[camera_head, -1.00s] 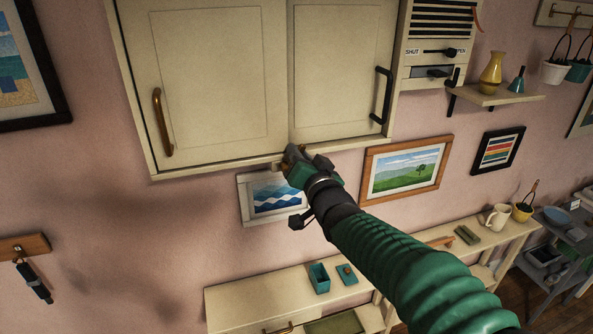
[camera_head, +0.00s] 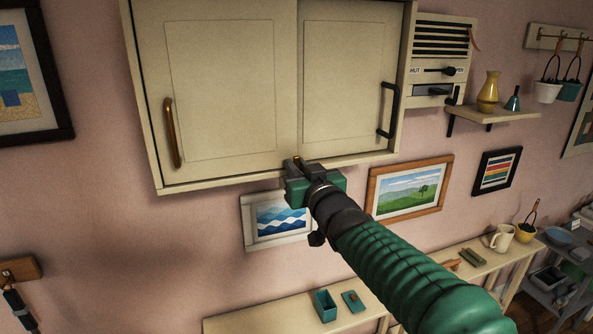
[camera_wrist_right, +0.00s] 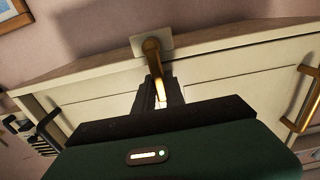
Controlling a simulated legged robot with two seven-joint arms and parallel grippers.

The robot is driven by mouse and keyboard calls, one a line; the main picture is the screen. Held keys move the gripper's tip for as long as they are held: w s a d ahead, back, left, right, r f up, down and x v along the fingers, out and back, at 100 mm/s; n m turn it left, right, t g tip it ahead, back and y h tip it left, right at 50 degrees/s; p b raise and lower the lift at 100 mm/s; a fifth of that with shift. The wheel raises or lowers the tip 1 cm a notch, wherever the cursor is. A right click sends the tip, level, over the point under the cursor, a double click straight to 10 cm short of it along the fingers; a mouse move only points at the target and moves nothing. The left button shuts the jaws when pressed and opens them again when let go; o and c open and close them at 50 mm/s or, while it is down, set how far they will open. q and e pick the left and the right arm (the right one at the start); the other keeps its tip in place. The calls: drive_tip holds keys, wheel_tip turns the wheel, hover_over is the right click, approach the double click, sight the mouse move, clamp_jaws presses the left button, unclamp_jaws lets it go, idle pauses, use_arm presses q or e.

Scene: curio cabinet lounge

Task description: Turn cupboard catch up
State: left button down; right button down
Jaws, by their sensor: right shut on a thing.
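The cream cupboard (camera_head: 219,85) hangs on the pink wall with two doors, the left with a brass handle (camera_head: 171,132) and the right with a black handle (camera_head: 388,110). The brass catch (camera_wrist_right: 151,52) sits on a pale plate at the cupboard's edge in the right wrist view. Its lever runs down between my right fingers. My right gripper (camera_head: 297,166) is at the cupboard's bottom edge, below the gap between the doors, and is shut on the catch. In the head view the gripper hides most of the catch. My left gripper is not in view.
A vent panel (camera_head: 441,50) adjoins the cupboard on the right, with a small shelf (camera_head: 497,115) holding a yellow vase (camera_head: 488,91). Framed pictures (camera_head: 410,188) hang below. A low cabinet (camera_head: 265,322) holds a teal box (camera_head: 323,305).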

drive_tip(key=shift+r, duration=0.15)
drive_tip(key=c, duration=1.5)
unclamp_jaws()
drive_tip(key=shift+o, duration=0.5)
drive_tip(key=shift+w+a+f, duration=0.1)
drive_tip(key=shift+w+f, duration=0.1)
drive_tip(key=shift+s, duration=0.1)
drive_tip(key=b+v, duration=0.4)
drive_tip(key=v, duration=1.2)
drive_tip(key=shift+s+b, duration=0.3)
drive_tip(key=shift+w+f, duration=0.1)
drive_tip(key=shift+w, duration=0.05)
